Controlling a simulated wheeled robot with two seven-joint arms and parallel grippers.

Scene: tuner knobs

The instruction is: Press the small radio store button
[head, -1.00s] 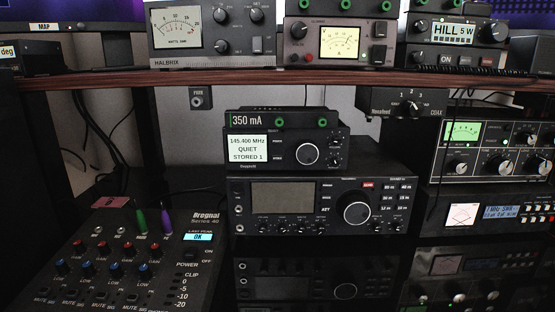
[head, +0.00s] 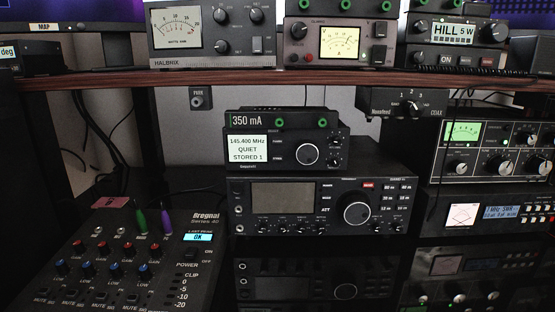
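The small radio (head: 287,150) sits on top of a larger black radio (head: 322,207) in the middle of the desk. Its lit display (head: 247,149) reads 145.400 MHz, QUIET, STORED 1. A round tuning knob (head: 307,154) is right of the display. Small labelled buttons (head: 277,150) lie between display and knob; their labels are too small to read surely. Neither of my grippers shows in the head view.
A box reading 350 mA (head: 275,121) rests on the small radio. A wooden shelf (head: 290,78) with meters runs above. A mixer (head: 130,255) lies at front left. More radio units (head: 490,165) are stacked at right.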

